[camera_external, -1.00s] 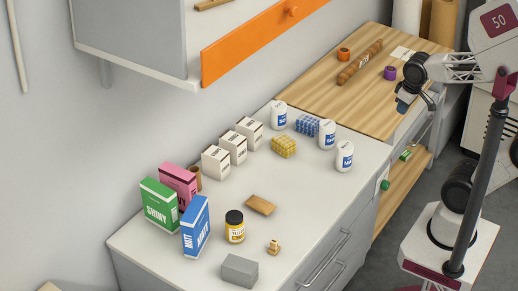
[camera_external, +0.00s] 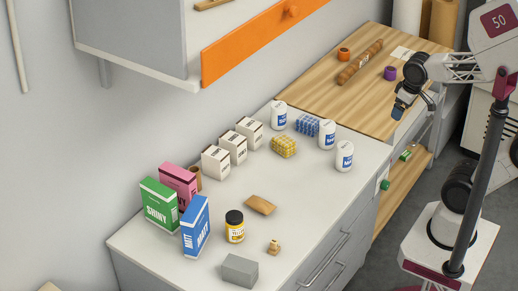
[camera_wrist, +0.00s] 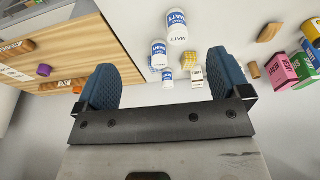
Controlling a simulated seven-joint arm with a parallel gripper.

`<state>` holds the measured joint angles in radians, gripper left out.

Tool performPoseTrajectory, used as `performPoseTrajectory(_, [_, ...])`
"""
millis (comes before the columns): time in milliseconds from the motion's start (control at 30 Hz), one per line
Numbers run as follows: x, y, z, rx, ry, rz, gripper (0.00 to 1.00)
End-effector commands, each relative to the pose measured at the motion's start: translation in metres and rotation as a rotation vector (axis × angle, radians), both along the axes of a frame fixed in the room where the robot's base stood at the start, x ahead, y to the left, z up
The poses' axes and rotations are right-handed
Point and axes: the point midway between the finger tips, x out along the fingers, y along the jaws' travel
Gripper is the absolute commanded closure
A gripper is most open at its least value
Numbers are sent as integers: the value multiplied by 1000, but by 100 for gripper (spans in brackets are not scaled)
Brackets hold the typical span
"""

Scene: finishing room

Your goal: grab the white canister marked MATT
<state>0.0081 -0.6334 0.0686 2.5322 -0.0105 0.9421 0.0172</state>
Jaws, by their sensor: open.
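Three white canisters with blue labels stand upright on the grey worktop. The largest in the wrist view (camera_wrist: 177,27) reads MATT; it appears to be the front right canister (camera_external: 344,156) in the external view. A second canister (camera_external: 327,133) stands just behind it, also in the wrist view (camera_wrist: 159,55). The third canister (camera_external: 279,114) is farther back, also in the wrist view (camera_wrist: 167,78). The labels on these two are too small to read surely. My gripper (camera_external: 398,110) is open and empty, right of the canisters, near the wooden top's front edge.
Green (camera_external: 159,204), pink and blue (camera_external: 195,227) boxes are farther left.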

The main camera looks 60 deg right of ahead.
Motion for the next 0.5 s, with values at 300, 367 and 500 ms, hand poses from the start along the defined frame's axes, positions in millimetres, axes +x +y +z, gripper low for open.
performPoseTrajectory(300, [2,-1,-2,-4,-6,-1,5])
performPoseTrajectory(367, [5,-2,-5,-9,-14,-3,5])
performPoseTrajectory(500, [18,-9,-16,-30,-55,-9,5])
